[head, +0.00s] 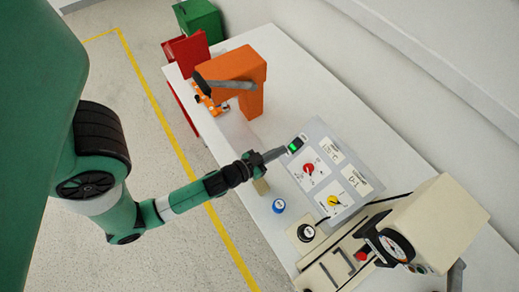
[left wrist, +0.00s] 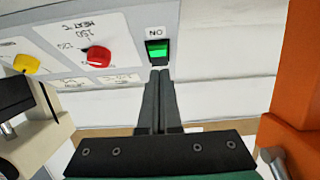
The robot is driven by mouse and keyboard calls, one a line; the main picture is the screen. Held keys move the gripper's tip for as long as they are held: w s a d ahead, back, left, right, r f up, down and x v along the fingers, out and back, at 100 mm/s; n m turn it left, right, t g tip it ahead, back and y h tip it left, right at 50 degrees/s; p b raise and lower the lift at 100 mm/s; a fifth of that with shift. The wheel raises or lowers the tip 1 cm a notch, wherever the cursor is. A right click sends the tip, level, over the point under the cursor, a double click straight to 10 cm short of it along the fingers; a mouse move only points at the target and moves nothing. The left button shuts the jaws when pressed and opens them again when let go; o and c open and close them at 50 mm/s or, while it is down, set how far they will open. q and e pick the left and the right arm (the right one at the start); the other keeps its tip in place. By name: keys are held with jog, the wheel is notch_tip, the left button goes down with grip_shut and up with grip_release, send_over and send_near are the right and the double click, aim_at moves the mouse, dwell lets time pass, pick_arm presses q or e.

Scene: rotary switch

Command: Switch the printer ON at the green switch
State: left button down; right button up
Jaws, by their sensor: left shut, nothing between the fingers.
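The green switch (head: 295,145) sits in a black housing at the upper left corner of a grey control panel (head: 320,132). It shows bright green in the left wrist view (left wrist: 157,49), with an ON label beside it. My left gripper (head: 284,149) is shut and empty. Its fingertips (left wrist: 160,72) point at the switch and lie right at its edge; I cannot tell whether they touch it. The panel also bears a red knob (head: 308,168) and a yellow knob (head: 333,200). My right gripper is not in view.
An orange machine (head: 240,68) stands on the white table (head: 300,75) behind my left arm. A blue button (head: 278,206) and a beige device with a round gauge (head: 440,222) are nearer the front. A red bin and a green bin stand beyond the table's far end.

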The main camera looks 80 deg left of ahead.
pick_arm(q)
jog(key=s+b, duration=0.1)
jog(key=s+d+b, duration=0.1)
jog(key=s+b, duration=0.1)
jog(key=s+d+f+b, duration=0.1)
jog(key=shift+s+d+f, duration=0.1)
jog(key=shift+s+d, duration=0.05)
jog(key=b+v, duration=0.2)
jog(key=b, duration=0.1)
jog(key=f+b+v, duration=0.1)
jog(key=b+v, duration=0.1)
jog(key=b, duration=0.1)
jog(key=shift+s+d, duration=0.3)
jog(key=shift+s, duration=0.15)
jog(key=shift+s+r+b, duration=0.35)
jog(key=shift+r+b, duration=0.05)
jog(key=shift+r, duration=0.1)
jog(key=shift+r, duration=0.1)
